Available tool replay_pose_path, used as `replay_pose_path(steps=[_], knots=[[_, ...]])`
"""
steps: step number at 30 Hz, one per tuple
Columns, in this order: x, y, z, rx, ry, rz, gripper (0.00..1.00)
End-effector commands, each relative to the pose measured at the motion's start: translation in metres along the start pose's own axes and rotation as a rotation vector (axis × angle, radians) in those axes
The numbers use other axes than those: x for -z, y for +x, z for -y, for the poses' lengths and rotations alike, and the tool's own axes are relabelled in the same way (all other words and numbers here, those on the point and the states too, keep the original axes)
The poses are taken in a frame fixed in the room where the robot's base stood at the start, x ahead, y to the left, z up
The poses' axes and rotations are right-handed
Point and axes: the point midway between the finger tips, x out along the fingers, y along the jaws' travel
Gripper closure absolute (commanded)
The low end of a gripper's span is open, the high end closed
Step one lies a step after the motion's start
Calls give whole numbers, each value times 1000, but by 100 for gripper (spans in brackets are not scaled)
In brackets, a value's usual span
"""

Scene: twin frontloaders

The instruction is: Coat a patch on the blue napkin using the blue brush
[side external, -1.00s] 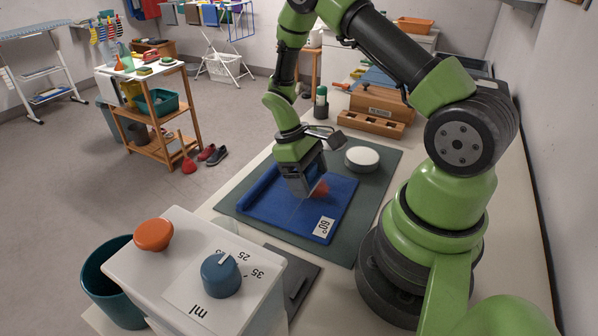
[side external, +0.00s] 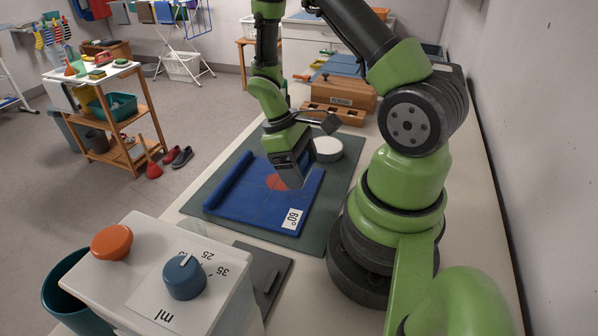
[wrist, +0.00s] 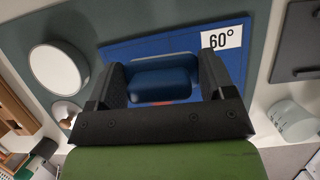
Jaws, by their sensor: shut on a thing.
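The blue napkin (side external: 245,212) lies flat on a dark green mat, with a thick roll along its left edge and a white "60°" label (side external: 292,218) at its near right corner. A red-orange patch (side external: 277,182) shows on it, just left of my gripper in the side view. My gripper (side external: 291,176) points down over the napkin's right part. In the wrist view its fingers are shut on the blue brush (wrist: 160,84), seen as a blue block. A sliver of red shows below it. The brush's lower end is hidden, so contact with the cloth cannot be told.
A round white-topped container (side external: 327,149) stands close behind my gripper. A wooden rack (side external: 339,95) is farther back. A white dispenser box (side external: 130,262) with orange and blue knobs stands at front left, beside a dark grey plate (side external: 268,270).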

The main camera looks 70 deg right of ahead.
Motion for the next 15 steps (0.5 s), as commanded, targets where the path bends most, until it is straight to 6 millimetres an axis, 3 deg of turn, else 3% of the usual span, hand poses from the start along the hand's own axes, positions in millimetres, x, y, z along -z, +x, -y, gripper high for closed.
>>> replay_pose_path(steps=[15], knots=[[-15, -36, 0, 0, 0, 0, 43]])
